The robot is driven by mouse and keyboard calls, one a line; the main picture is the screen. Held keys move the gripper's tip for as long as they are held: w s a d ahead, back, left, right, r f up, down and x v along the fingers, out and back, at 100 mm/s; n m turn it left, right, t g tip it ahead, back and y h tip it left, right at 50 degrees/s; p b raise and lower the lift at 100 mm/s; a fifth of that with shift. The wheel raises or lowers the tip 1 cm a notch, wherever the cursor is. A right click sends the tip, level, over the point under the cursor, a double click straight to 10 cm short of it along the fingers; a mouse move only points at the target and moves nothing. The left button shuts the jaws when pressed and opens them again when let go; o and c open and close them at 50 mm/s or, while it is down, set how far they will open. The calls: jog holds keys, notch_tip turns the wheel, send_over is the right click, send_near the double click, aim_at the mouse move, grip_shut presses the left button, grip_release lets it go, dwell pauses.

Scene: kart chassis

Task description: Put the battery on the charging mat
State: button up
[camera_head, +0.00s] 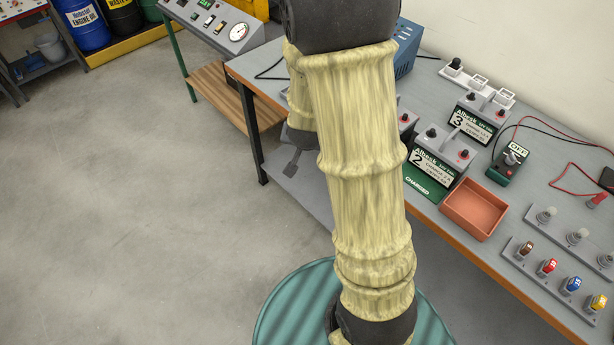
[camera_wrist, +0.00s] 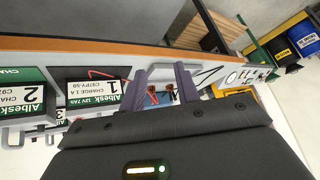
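Battery 2 (camera_head: 440,160) stands on the bench by a green mat (camera_head: 418,190) marked CHARGED; I cannot tell whether it rests on it. Battery 3 (camera_head: 475,122) stands behind it. My arm hides part of another battery left of battery 2. The wrist view shows battery 2 (camera_wrist: 28,98) and battery 1 (camera_wrist: 112,94), with a green mat (camera_wrist: 18,75) beside battery 2. My gripper (camera_wrist: 161,80) is open, its purple fingers apart, with small red and blue parts seen between them.
An orange tray (camera_head: 473,208) sits right of the mat. A green tester (camera_head: 508,163) with red and black leads and a rack of coloured fuses (camera_head: 560,275) stand further right. A blue box (camera_head: 405,50) is at the back.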

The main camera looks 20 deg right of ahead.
jog(key=s+a+r+n+g+y, duration=0.1)
jog(key=s+a+r+n+g, duration=0.1)
jog(key=s, duration=0.5)
jog(key=s+a+r+n+g+y, duration=0.1)
jog(key=s+a+r+n+g, duration=0.1)
jog(key=s, duration=0.5)
jog(key=shift+s+a+r+n, duration=0.3)
jog(key=shift+a+r+n, duration=0.4)
jog(key=shift+n, duration=0.5)
jog(key=shift+f, duration=0.1)
jog(key=shift+a, duration=0.1)
